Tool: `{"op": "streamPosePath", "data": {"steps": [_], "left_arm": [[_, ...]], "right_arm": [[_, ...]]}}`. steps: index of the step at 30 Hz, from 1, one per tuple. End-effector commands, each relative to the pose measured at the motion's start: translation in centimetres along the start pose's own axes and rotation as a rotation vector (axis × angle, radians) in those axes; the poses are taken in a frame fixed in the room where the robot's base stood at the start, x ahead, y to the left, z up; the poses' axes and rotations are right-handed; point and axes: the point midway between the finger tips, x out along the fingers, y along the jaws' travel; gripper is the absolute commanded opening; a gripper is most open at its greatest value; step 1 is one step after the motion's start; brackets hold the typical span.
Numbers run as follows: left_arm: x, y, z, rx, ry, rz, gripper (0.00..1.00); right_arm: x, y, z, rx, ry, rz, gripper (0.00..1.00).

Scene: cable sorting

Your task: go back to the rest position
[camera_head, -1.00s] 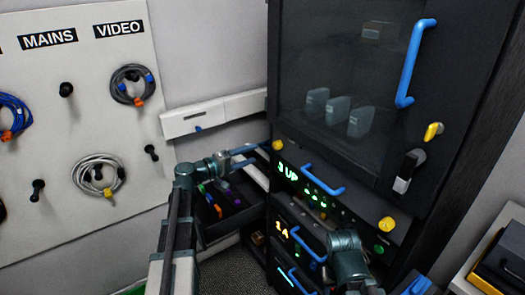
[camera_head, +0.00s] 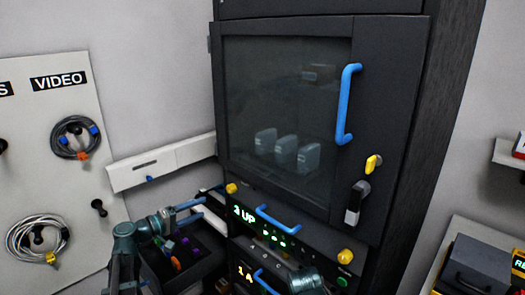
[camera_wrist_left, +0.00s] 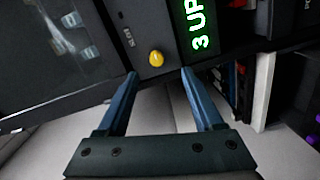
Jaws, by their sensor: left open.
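My left gripper (camera_head: 198,209) is in the lower left of the head view, beside the left edge of the dark cabinet (camera_head: 393,120). Its two blue fingers are spread and empty. In the left wrist view, the open fingers (camera_wrist_left: 158,76) point at the cabinet front, with a yellow knob (camera_wrist_left: 156,58) beyond the gap between them. I cannot tell how far apart the fingertips and knob are. Part of my right arm shows at the bottom of the head view; its gripper is out of the frame.
The cabinet has a glass door with a blue handle (camera_head: 347,104) and a lower panel with a blue handle (camera_head: 277,220). A dark bin (camera_head: 192,262) with coloured items sits below my left gripper. Cables hang on a white board (camera_head: 45,165) at left. A shelf unit stands at right.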

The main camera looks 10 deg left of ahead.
Motion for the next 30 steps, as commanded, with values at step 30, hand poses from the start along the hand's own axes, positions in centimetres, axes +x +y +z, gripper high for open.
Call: {"op": "streamPosePath", "data": {"steps": [30], "left_arm": [[-2.6, -12.4, 38.1, 0.810, -1.033, -1.263, 0.68]], "right_arm": [[0.0, 0.0, 0.0, 0.000, 0.000, 0.000, 0.50]]}}
